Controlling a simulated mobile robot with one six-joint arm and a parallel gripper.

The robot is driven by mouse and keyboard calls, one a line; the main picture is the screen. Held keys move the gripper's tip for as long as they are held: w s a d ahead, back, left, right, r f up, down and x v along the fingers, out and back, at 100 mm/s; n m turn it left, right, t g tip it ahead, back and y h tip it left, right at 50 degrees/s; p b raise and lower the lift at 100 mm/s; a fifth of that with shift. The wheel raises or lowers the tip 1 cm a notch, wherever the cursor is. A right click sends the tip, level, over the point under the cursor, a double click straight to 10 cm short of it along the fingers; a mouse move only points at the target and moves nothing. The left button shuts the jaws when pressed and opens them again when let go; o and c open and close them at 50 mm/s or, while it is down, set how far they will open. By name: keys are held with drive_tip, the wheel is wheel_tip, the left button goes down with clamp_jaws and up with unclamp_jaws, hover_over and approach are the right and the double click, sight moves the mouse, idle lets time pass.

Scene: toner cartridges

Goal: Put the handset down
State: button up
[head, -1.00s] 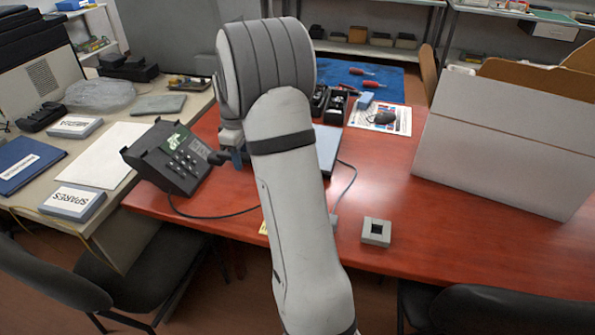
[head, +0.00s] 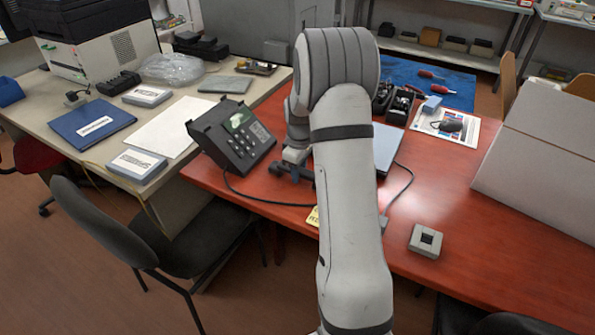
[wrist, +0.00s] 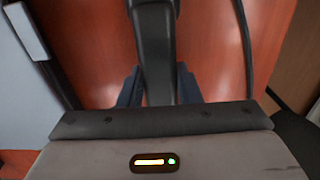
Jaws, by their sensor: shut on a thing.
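The black desk phone (head: 235,138) with a keypad and a small green display sits at the left end of the red table. My gripper (head: 292,172) is just right of and nearer than the phone, low by the tabletop and partly covered by my own arm. In the wrist view its two dark blue fingers (wrist: 158,90) are shut on the dark handset (wrist: 154,45), which stretches away from me over the red surface. Whether the handset touches the table cannot be told. In the head view it is hard to tell from the fingers.
A dark cable (head: 262,201) runs across the red table (head: 470,220). A small grey square block (head: 426,241) and a laptop (head: 387,148) are right of my arm. A large cardboard box (head: 545,165) stands far right. Chairs (head: 205,225) stand in front.

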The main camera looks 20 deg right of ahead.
drive_tip(key=shift+f, duration=0.1)
drive_tip(key=o, duration=1.1)
drive_tip(key=shift+c, duration=0.2)
wheel_tip(320, 180, up, 12)
drive_tip(key=p, duration=0.1)
drive_tip(key=s+a+r+m+t, duration=0.1)
drive_tip(key=s+a+r+m, duration=0.15)
drive_tip(key=s+a, duration=0.35)
drive_tip(key=s+a+r+m, duration=0.1)
drive_tip(key=s+a+r, duration=0.25)
drive_tip(key=s, duration=0.35)
drive_tip(key=s+a+m+t, duration=0.1)
drive_tip(key=s+a+m, duration=0.3)
drive_tip(key=s, duration=1)
drive_tip(key=shift+a+f, duration=0.45)
drive_tip(key=shift+a, duration=0.05)
drive_tip(key=shift+s, duration=0.1)
